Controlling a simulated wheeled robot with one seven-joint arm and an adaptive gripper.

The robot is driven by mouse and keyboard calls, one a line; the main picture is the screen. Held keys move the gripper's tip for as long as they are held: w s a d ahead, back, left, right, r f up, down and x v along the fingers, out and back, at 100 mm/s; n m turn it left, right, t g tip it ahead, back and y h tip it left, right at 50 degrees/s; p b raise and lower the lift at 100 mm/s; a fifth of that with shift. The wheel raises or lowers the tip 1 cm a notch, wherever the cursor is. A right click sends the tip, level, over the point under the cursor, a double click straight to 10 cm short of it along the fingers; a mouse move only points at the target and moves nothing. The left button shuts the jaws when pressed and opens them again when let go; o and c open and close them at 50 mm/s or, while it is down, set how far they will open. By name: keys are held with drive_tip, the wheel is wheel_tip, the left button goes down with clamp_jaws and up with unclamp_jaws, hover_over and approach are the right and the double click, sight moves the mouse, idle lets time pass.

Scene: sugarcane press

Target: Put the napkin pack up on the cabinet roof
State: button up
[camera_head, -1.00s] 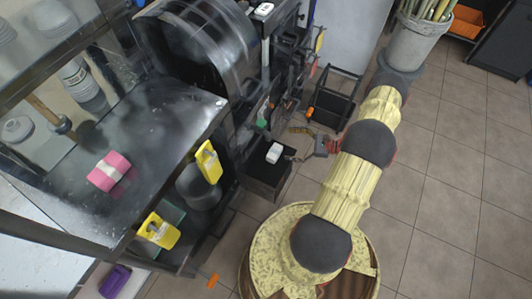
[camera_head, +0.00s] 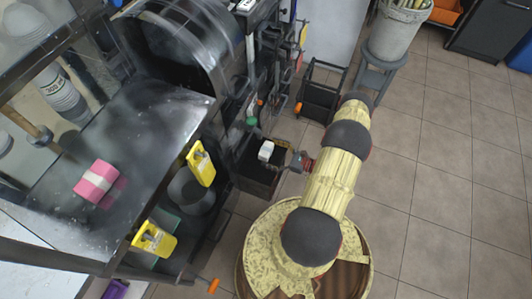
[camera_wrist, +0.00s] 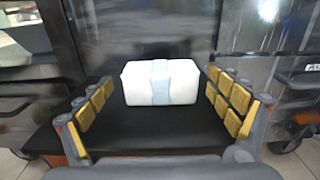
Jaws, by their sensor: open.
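The napkin pack (camera_head: 266,150), a white block with a pale blue band, rests on a black box-like surface (camera_head: 257,181) beside the dark machine. In the wrist view the pack (camera_wrist: 160,82) sits level on a black top (camera_wrist: 150,130), centred between the yellow-padded fingers. My gripper (camera_wrist: 158,88) is open, with a finger on either side of the pack and a visible gap at each side. In the head view my gripper (camera_head: 286,160) is just right of the pack. I cannot tell for certain which surface is the cabinet roof.
A dark shiny countertop (camera_head: 135,130) at left holds a pink pack with a white band (camera_head: 97,181). Yellow brackets (camera_head: 200,163) sit at its edge. A black open frame (camera_head: 320,95) and grey bucket (camera_head: 402,38) stand behind. The tiled floor (camera_head: 440,190) at right is clear.

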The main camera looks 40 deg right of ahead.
sight(266, 149)
drive_tip(key=shift+x, duration=1.05)
drive_tip(key=c, duration=0.3)
drive_tip(key=c, duration=1.1)
drive_tip(key=shift+r, duration=0.1)
drive_tip(key=shift+r, duration=0.55)
wheel_tip(266, 149, up, 2)
drive_tip(key=shift+r+p, duration=0.2)
drive_tip(key=shift+p, duration=0.5)
drive_tip(key=s+r+p, duration=0.2)
drive_tip(key=s+r, duration=0.1)
drive_tip(key=s+a+r+p, duration=0.1)
drive_tip(key=r, duration=0.1)
drive_tip(key=shift+s+r, duration=0.2)
drive_tip(key=shift+r, duration=0.05)
drive_tip(key=s+a+r+p, duration=0.1)
drive_tip(key=s, duration=0.2)
drive_tip(key=s+a+r+p, duration=0.1)
drive_tip(key=s, duration=0.2)
drive_tip(key=s+a+r+p, duration=0.1)
drive_tip(key=s+r, duration=0.1)
drive_tip(key=s, duration=0.1)
